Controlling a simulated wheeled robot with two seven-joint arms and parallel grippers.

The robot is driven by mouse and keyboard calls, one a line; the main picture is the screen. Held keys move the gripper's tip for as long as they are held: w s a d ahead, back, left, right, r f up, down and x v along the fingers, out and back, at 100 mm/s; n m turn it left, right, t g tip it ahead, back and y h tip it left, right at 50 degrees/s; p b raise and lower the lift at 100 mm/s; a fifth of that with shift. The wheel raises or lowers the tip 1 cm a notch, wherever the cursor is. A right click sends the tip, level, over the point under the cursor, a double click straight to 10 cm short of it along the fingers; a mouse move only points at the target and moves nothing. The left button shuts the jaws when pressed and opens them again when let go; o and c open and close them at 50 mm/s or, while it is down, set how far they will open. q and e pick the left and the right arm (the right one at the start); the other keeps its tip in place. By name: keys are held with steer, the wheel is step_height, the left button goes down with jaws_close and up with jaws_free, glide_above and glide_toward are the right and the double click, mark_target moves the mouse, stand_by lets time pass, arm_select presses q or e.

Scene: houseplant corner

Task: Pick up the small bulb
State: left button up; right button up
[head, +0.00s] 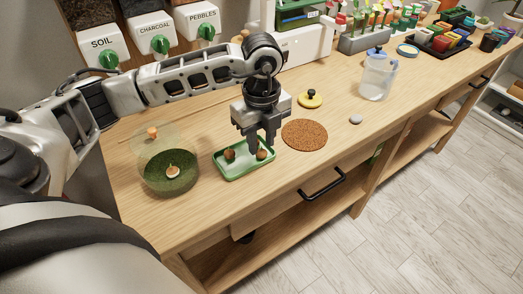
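A green tray (241,176) on the wooden bench holds two brown bulbs. One bulb (229,154) lies in its left part. The other bulb (262,155) lies in its right part and is partly hidden by a finger. I cannot tell surely from here which is smaller. My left gripper (261,146) points down over the right part of the tray. Its two fingers are apart, with their tips close to the right bulb. I cannot tell whether they touch it. My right gripper is not in view.
A glass terrarium bowl (170,181) with moss stands left of the tray. A round cork mat (305,135) lies to its right. A yellow lid (311,99), a grey pebble (356,119) and a clear jug (377,78) stand farther right. Labelled dispensers (155,38) line the back.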

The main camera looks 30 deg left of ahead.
mark_target(261, 153)
arm_select(q)
step_height(261, 153, down, 2)
steer(key=shift+f, duration=0.2)
steer(key=c, duration=0.6)
jaws_close()
